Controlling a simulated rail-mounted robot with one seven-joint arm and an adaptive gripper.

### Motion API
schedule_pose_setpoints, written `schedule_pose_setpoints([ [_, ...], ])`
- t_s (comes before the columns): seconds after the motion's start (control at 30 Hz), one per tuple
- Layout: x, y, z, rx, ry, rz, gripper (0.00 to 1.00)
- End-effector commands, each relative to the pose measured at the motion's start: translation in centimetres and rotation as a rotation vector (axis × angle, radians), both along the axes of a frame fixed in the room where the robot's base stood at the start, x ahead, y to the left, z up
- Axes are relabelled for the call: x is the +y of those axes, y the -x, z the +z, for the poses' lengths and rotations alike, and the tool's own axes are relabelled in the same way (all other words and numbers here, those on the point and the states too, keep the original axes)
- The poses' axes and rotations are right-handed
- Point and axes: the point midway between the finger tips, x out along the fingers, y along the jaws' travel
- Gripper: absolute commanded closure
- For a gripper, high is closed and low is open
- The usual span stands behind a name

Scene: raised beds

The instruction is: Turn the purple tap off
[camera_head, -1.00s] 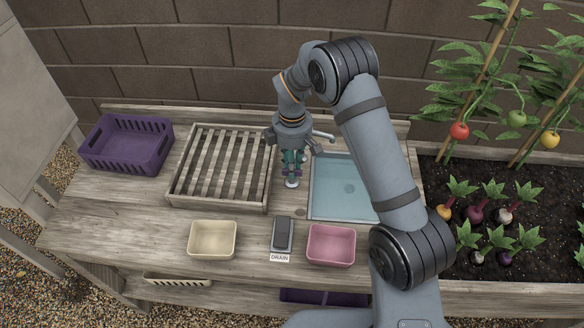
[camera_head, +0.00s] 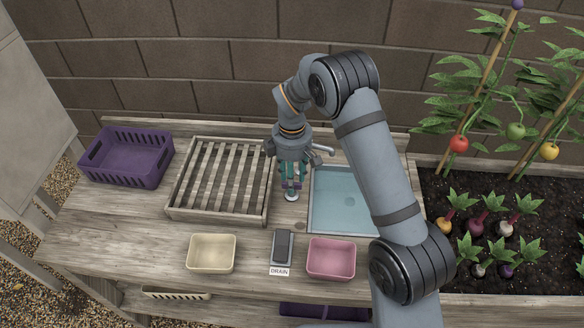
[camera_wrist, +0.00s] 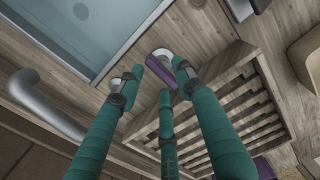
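The purple tap's bar-shaped handle (camera_wrist: 151,124) shows in the wrist view, partly hidden behind my fingers. A silver round part (camera_wrist: 163,54) lies past the fingertips. In the head view a bit of purple (camera_head: 291,184) shows among the fingers, above a silver round foot (camera_head: 291,196). My gripper (camera_head: 291,181), with teal fingers, points down at the tap and hides most of it. In the wrist view the fingertips of my gripper (camera_wrist: 159,78) are spread apart around the handle. I cannot tell whether they touch it. A silver pipe (camera_wrist: 45,103) runs towards the basin.
A blue-tinted basin (camera_head: 312,205) lies right of the tap, and a slatted wooden rack (camera_head: 175,190) left. A purple crate (camera_head: 123,176) stands far left. A cream bin (camera_head: 211,271), a drain pedal (camera_head: 282,246) and a pink bin (camera_head: 331,273) line the front.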

Motion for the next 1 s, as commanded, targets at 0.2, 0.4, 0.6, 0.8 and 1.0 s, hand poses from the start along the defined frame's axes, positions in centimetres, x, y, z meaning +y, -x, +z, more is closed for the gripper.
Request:
schedule_pose_setpoints([
  [0.2,0.1,-0.2,4.1,-0.007,-0.003,0.000,0.65],
  [0.4,0.1,-0.2,8.3,-0.006,-0.003,-0.001,0.65],
  [0.6,0.1,-0.1,10.8,-0.002,-0.002,0.000,0.65],
  [0.8,0.0,0.0,11.5,-0.001,-0.001,-0.001,0.65],
  [1.0,0.0,0.0,11.4,-0.001,-0.001,-0.001,0.65],
])
